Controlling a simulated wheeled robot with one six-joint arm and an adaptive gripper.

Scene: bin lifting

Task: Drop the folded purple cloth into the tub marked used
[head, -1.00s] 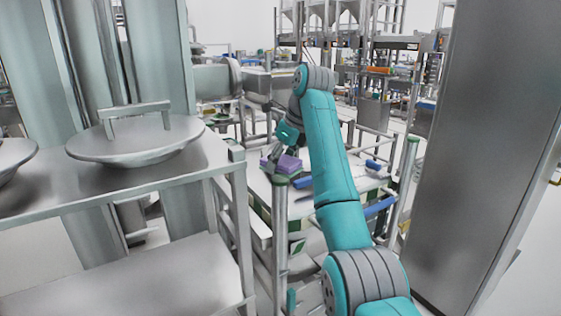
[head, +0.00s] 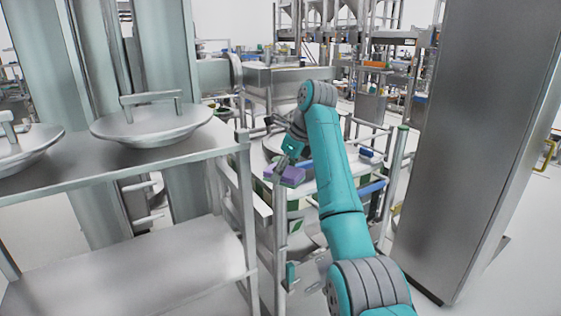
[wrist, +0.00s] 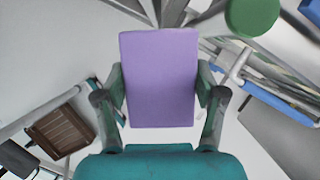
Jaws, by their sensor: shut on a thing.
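The folded purple cloth (wrist: 159,78) is a flat rectangular block between the fingers of my gripper (wrist: 160,88), which is shut on it, as the wrist view shows. In the head view the purple cloth (head: 286,176) hangs at the end of my gripper (head: 285,166), in front of a metal frame with a white top. I cannot make out a tub marked used in either view.
A steel table (head: 65,170) with lidded round pans (head: 150,125) stands at the left. A tall steel cabinet (head: 470,150) stands at the right. A post with a green cap (wrist: 252,15) shows near the cloth in the wrist view. A brown slatted crate (wrist: 62,135) lies lower left.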

